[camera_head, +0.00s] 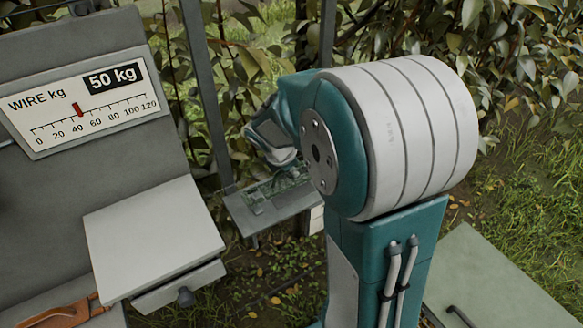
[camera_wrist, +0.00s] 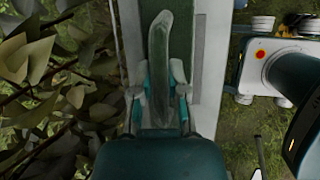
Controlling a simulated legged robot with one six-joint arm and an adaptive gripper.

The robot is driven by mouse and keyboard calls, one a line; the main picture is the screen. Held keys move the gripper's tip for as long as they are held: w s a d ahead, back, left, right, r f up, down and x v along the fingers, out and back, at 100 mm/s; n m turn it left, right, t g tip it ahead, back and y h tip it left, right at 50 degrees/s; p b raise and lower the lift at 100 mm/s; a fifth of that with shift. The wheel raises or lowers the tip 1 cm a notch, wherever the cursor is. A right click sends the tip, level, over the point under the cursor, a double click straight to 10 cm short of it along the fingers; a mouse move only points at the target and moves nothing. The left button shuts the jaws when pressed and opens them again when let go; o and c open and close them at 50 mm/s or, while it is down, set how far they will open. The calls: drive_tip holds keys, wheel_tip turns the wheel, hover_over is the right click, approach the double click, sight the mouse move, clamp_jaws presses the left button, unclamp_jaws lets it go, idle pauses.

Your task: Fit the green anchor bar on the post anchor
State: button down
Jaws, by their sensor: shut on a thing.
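My gripper (camera_wrist: 158,90) is in the wrist view, with one finger on each side of a long, slightly curved grey-green piece (camera_wrist: 160,50). It is shut on this piece, which I take for the green anchor bar. The piece points up the picture, over a dark green strip on a pale grey surface (camera_wrist: 210,50). I cannot tell whether it touches that surface. In the head view my arm hides most of the gripper. Small green parts (camera_head: 285,181) show there above a grey shelf (camera_head: 282,206) near the posts. I cannot make out the post anchor clearly.
A wire gauge (camera_head: 80,100) reads near 40 kg beside a 50 kg sign. A pale box (camera_head: 150,235) and an orange-handled tool (camera_head: 58,315) are at lower left. Grey posts (camera_head: 205,90) and leaves stand behind. A green-grey lid (camera_head: 490,285) is at lower right.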

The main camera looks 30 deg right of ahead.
drive_tip(key=shift+f, duration=1.1)
idle(1.1)
drive_tip(key=c, duration=0.6)
unclamp_jaws()
drive_tip(key=v, duration=1.2)
drive_tip(key=s+a+r+m+t+y, duration=0.1)
drive_tip(key=s+a+m, duration=0.1)
drive_tip(key=s+m, duration=0.3)
drive_tip(key=s+a+r+m+t+y, duration=0.1)
drive_tip(key=s+a+m+y, duration=0.1)
drive_tip(key=s+m, duration=0.4)
drive_tip(key=s+a+r+m+t+y, duration=0.1)
drive_tip(key=s+a+r+m, duration=0.1)
drive_tip(key=s+a+m, duration=0.2)
drive_tip(key=shift+s+a+m, duration=0.25)
drive_tip(key=shift+s+m, duration=0.7)
drive_tip(key=shift+m, duration=0.45)
